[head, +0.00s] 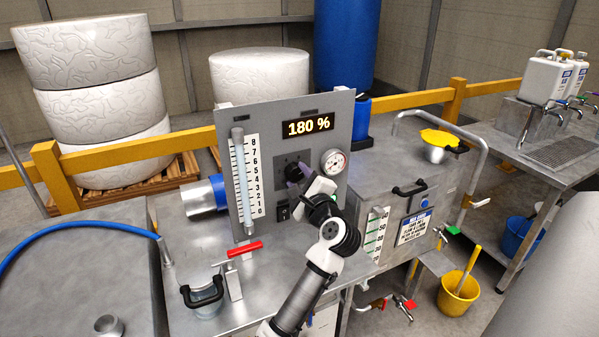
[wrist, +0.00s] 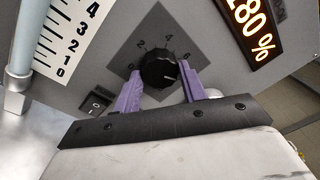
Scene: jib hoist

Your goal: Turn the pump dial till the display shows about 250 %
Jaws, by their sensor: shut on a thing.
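The pump dial (wrist: 158,72) is a black knob on a grey diamond plate with numbers around it, on the upright panel (head: 262,130). In the wrist view my gripper (wrist: 158,88) has one purple finger at each side of the dial and is shut on it. In the head view my gripper (head: 303,176) hides most of the dial (head: 291,170). The display (head: 308,126) at the panel's top right reads 180 %. It is partly cut off at the top right of the wrist view (wrist: 250,30).
A sight tube with a numbered scale (head: 254,175) stands left of the dial, a round gauge (head: 333,162) right of it, a black switch (head: 283,212) below. A red lever (head: 245,249) and a black-handled lid (head: 203,291) are on the bench. A steel tank (head: 385,165) stands to the right.

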